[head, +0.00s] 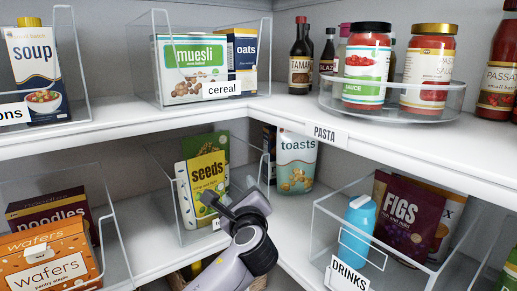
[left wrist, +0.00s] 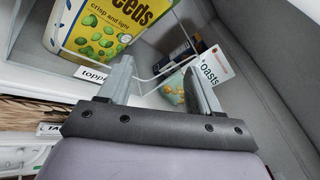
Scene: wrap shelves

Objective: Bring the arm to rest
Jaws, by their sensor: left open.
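My left gripper (head: 228,208) reaches up from the bottom of the head view, in front of the lower shelf bin that holds the yellow seeds bag (head: 203,180). In the left wrist view its two fingers (left wrist: 165,85) stand apart with nothing gripped between them. The seeds bag also shows in the left wrist view (left wrist: 100,32), above and beyond the left finger. The toasts bag (head: 297,162) stands to the right of the gripper in the head view. It also shows in the left wrist view (left wrist: 210,72), beyond the right finger. My right gripper is in neither view.
A clear bin with a blue bottle (head: 357,226) and a figs bag (head: 408,215) stands right of the arm. Wafers (head: 48,258) and noodles (head: 50,208) boxes stand at left. The upper shelf edge (head: 130,142) runs above the gripper. Bare shelf shows beside the seeds bin.

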